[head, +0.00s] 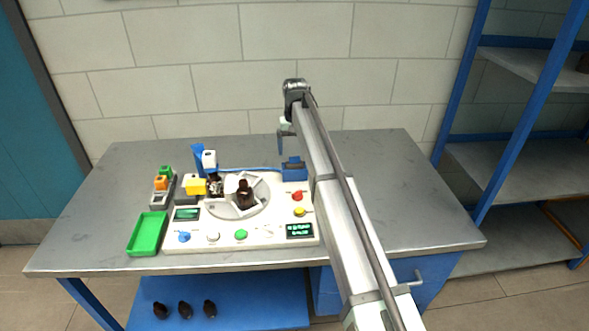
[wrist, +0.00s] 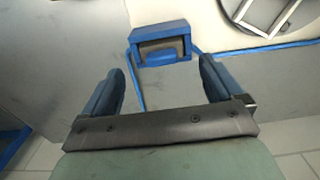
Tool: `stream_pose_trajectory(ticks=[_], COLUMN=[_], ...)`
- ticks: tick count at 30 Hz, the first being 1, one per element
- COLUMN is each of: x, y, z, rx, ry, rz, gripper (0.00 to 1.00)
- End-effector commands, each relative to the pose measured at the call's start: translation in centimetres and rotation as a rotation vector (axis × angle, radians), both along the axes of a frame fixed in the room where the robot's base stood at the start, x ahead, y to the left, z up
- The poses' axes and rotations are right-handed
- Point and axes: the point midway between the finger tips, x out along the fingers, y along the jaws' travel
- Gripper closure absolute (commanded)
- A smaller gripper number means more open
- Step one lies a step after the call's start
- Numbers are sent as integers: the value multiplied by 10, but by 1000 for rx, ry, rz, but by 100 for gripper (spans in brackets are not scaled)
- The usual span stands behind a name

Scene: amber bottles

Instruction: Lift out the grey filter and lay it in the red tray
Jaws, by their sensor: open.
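A blue housing (head: 294,172) sits at the back right of the white machine, with a dark grey part (head: 293,163) in its top. I cannot tell for sure that this part is the filter. In the wrist view the blue housing (wrist: 160,31) lies ahead of the fingers, with a grey insert (wrist: 160,47) inside its frame. My gripper (head: 281,143) hangs behind the housing, apart from it. In the wrist view my gripper (wrist: 162,80) is open, with nothing between its fingers. The only tray I see is green (head: 148,233), at the table's front left; no red tray shows.
The white machine (head: 270,238) carries buttons, displays and a round turntable (head: 256,211) with an amber bottle (head: 244,192) on it. Small coloured blocks (head: 161,183) stand left of it. Several dark bottles (head: 185,309) stand on the lower shelf. The table's right side (head: 410,190) is clear.

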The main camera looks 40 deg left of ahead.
Motion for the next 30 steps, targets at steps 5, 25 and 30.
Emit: stream_pose_trajectory(ticks=[5, 25, 30], x=[-4, -3, -3], y=[0, 0, 0], z=[-23, -42, -42], rx=[-1, 0, 0], ry=[1, 0, 0], rz=[0, 0, 0], gripper=[6, 30, 47])
